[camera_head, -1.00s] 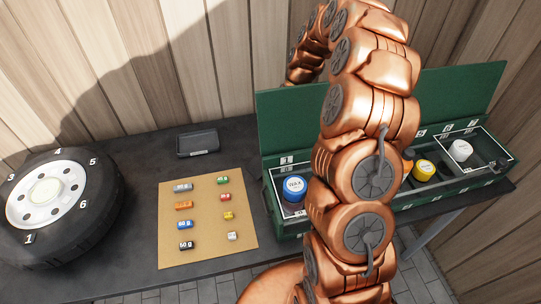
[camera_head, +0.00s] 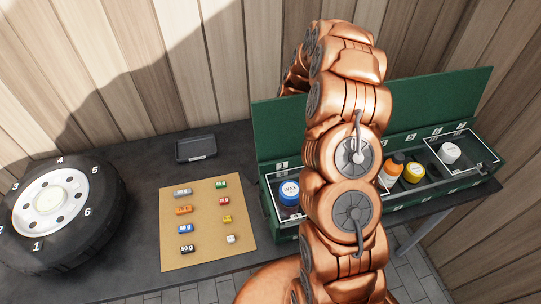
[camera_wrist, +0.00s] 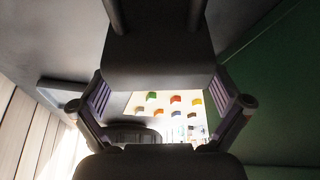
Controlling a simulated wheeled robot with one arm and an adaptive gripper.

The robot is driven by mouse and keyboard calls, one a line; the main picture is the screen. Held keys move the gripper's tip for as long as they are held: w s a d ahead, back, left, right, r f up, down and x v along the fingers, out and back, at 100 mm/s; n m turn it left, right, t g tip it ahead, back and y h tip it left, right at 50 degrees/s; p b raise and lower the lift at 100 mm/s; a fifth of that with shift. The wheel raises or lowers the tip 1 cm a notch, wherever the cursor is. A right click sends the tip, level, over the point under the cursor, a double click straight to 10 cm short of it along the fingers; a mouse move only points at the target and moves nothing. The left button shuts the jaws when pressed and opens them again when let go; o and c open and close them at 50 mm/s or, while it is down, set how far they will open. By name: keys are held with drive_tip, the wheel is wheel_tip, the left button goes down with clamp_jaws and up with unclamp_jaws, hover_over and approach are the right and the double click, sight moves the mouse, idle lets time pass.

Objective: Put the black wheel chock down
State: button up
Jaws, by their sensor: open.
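I cannot make out the black wheel chock for certain in either view. My gripper (camera_wrist: 160,103) shows in the wrist view with its two fingers spread wide, one at each side. Between them I see the mat and tyre in the distance, and no held object is evident. Dark blocks at the top and bottom of that view cover part of the scene. In the head view, my copper arm rises in front of the toolbox (camera_head: 277,128) and hides the gripper and the middle of the box.
A tyre (camera_head: 88,232) lies at left on the dark bench (camera_head: 135,170). A tan mat (camera_head: 207,222) holds several small coloured weights. A black tray (camera_head: 196,148) sits behind it. The toolbox holds a blue wax jar (camera_head: 289,191), an orange bottle (camera_head: 391,171), a yellow jar (camera_head: 413,172) and a white jar (camera_head: 449,153).

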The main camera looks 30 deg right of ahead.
drive_tip(key=shift+f, duration=0.15)
drive_tip(key=c, duration=1.7)
